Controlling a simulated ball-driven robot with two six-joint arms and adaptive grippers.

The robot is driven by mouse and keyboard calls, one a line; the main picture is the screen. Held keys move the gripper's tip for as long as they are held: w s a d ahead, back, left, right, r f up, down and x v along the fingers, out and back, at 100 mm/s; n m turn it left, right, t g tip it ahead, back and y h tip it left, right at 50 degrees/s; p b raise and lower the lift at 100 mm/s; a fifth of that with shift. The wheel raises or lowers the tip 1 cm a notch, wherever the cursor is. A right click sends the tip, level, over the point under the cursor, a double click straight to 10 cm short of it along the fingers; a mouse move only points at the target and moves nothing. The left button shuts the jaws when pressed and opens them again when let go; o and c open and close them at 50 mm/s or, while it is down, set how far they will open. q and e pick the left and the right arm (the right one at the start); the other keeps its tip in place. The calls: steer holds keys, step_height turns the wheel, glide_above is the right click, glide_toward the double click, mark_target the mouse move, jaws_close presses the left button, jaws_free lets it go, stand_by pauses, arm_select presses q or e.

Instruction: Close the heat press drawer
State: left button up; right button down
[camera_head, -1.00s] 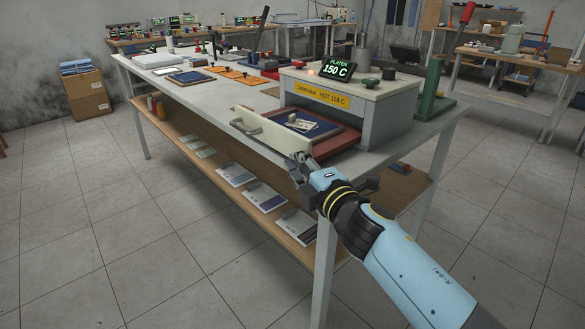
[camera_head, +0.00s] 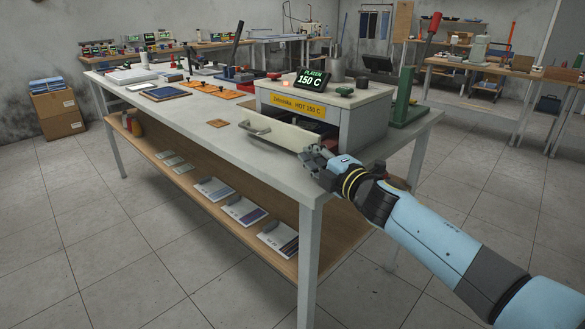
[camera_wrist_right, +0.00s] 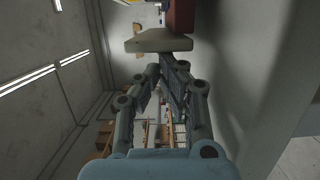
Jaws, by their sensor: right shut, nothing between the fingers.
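In the right wrist view the fingertips (camera_wrist_right: 169,62) lie just below the cream front (camera_wrist_right: 158,42), with the red drawer side (camera_wrist_right: 180,15) beyond. My left gripper is out of view.
A green lever press (camera_head: 408,97) stands right of the heat press. A small brown square (camera_head: 217,123) lies left of the drawer; orange boards (camera_head: 210,88) lie farther back. Bare benchtop (camera_head: 200,137) lies in front of the handle. A lower shelf (camera_head: 215,202) holds papers.

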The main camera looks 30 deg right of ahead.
mark_target(328, 148)
steer(key=d, duration=0.1)
steer(key=w+d, duration=0.1)
steer(key=d, duration=0.1)
steer(key=w+d+b, duration=0.1)
steer(key=d, duration=0.1)
steer(key=shift+d, duration=0.1)
steer(key=shift+w+d, duration=0.1)
steer(key=shift+d, duration=0.35)
steer(key=shift+r, duration=0.1)
